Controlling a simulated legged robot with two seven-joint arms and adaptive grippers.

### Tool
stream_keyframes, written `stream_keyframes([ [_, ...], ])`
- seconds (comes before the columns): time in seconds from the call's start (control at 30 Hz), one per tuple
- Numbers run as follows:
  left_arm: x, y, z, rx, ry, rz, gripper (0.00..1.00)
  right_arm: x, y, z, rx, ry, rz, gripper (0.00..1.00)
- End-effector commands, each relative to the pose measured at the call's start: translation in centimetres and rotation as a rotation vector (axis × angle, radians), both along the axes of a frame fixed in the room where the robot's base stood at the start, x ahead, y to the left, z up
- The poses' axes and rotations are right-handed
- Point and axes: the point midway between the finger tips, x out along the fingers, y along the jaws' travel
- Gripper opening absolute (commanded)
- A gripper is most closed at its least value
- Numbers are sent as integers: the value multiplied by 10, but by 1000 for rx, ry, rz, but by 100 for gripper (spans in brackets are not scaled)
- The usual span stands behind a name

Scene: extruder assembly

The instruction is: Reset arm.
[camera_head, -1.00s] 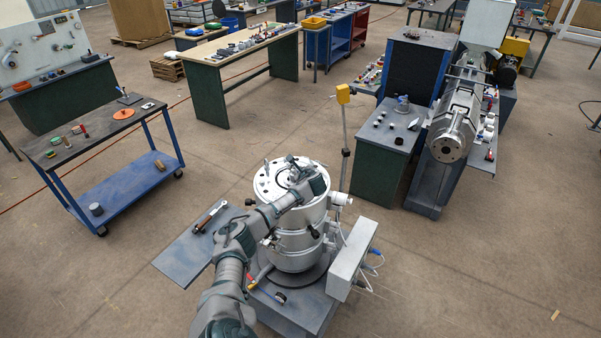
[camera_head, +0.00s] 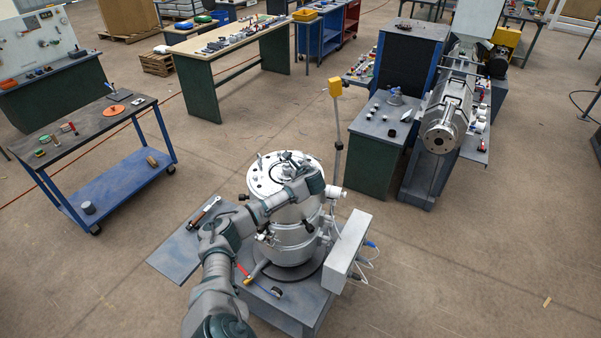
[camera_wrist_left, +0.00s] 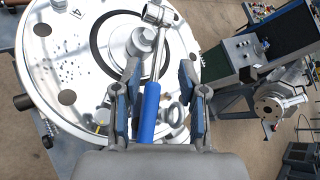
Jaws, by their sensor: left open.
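My left gripper (camera_head: 290,163) is over the top of the silver cylindrical vessel (camera_head: 290,236), with my arm reaching in from the lower left. In the left wrist view the gripper (camera_wrist_left: 160,72) is open, its two fingers spread apart. A tool with a blue handle (camera_wrist_left: 150,112) and a metal shaft shows between the fingers, apart from both of them. Its ring-shaped metal head (camera_wrist_left: 157,14) lies over the vessel's round lid (camera_wrist_left: 75,85), which has dark holes. I cannot tell how far the fingertips are above the lid. My right gripper is not in view.
A grey control box (camera_head: 348,250) with cables is beside the vessel on the right. A side plate (camera_head: 178,255) with a wrench (camera_head: 205,211) is on the left. A blue cart (camera_head: 110,185) stands farther left, and an extruder (camera_head: 446,125) stands at the right. Open floor lies between.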

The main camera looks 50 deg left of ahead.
Motion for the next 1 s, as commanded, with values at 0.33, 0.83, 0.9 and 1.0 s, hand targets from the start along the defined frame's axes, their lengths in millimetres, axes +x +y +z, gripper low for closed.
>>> stream_keyframes([
  [0.33,-22,-50,29,-1,1,-1,42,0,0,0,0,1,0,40],
  [0.83,-23,-86,2,-60,-12,-26,42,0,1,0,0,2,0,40],
  [0.9,-25,-118,-26,-126,-32,-43,42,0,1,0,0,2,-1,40],
  [1.0,-37,-180,-78,-267,-72,-58,42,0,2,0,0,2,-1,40],
])
